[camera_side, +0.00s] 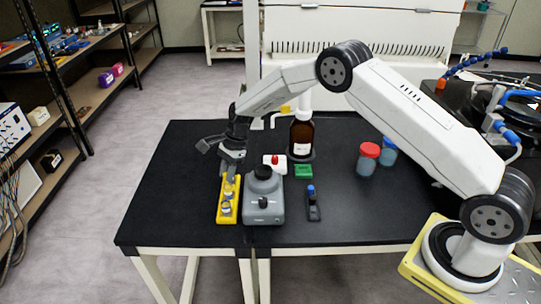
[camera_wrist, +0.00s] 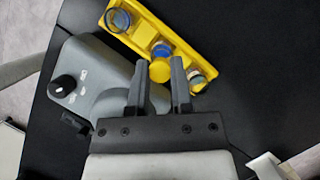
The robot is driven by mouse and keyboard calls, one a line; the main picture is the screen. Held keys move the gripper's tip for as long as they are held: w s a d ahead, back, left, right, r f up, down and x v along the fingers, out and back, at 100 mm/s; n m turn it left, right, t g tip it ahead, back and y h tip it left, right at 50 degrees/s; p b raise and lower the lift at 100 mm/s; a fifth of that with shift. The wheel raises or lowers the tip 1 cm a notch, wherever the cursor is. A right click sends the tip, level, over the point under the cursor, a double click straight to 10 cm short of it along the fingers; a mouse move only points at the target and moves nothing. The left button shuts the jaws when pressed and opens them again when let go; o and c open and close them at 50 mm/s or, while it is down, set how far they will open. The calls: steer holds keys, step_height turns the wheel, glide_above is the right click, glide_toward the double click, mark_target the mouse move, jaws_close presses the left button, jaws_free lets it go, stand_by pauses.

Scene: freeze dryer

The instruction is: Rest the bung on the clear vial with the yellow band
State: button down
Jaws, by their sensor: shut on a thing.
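A yellow rack (camera_side: 221,214) stands on the black table, holding a row of small vials. In the wrist view the rack (camera_wrist: 185,47) crosses the top, with a vial (camera_wrist: 118,20) at its upper left, a blue-looking vial (camera_wrist: 162,49) in the middle and a clear vial (camera_wrist: 197,81) at the lower right. I cannot tell which vial bears the yellow band. My gripper (camera_wrist: 160,66) is shut on a small round yellow piece, seemingly the bung (camera_wrist: 160,72), beside the middle vial in this view. In the side view my gripper (camera_side: 231,172) is over the rack's far end; the bung cannot be made out there.
A grey device (camera_side: 263,207) with a black knob stands close right of the rack. The right front table is clear.

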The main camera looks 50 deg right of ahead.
steer(key=shift+f, duration=0.6)
stand_by(1.1)
jaws_free()
steer(key=shift+r, duration=0.2)
stand_by(0.4)
steer(key=shift+r, duration=2.8)
